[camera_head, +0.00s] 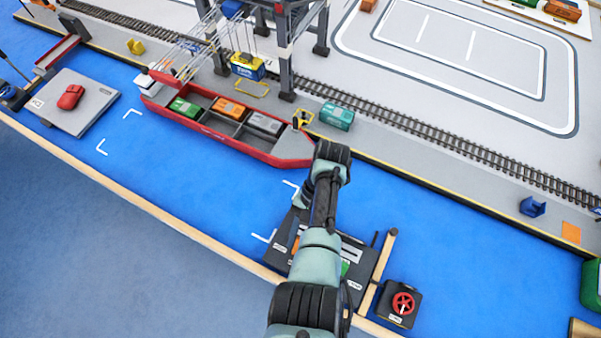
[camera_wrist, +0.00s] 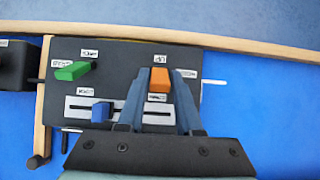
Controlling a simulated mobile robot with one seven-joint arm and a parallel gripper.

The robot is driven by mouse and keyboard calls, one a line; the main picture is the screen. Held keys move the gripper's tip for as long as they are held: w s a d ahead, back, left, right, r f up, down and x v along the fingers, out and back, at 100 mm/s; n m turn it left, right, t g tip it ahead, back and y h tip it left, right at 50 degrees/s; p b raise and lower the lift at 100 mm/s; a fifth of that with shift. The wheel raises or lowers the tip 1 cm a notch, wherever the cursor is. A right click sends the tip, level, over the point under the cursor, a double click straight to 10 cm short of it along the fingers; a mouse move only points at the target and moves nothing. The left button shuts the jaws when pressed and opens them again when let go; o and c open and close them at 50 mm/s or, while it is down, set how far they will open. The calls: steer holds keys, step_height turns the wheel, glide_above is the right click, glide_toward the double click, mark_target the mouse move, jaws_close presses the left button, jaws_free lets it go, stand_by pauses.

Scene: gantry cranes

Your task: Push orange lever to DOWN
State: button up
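The orange lever (camera_wrist: 159,80) stands on the black control panel (camera_wrist: 125,62) in the wrist view. Small white labels sit above and below it, too blurred to read surely. My gripper (camera_wrist: 161,75) has one finger on each side of the lever. The fingers are partly closed with almost no gap beside it, so they look shut on it.
A green lever (camera_wrist: 72,71) and a blue slider (camera_wrist: 101,112) share the panel, left of my gripper. A box with a red wheel (camera_head: 403,303) stands beside the panel. A red ship (camera_head: 225,135) with containers lies beyond, near the crane (camera_head: 290,60).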

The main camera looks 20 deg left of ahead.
steer(key=shift+o, duration=1.4)
steer(key=p+v, duration=0.1)
steer(key=v, duration=1.2)
steer(key=shift+p, duration=0.35)
steer(key=shift+f, duration=0.1)
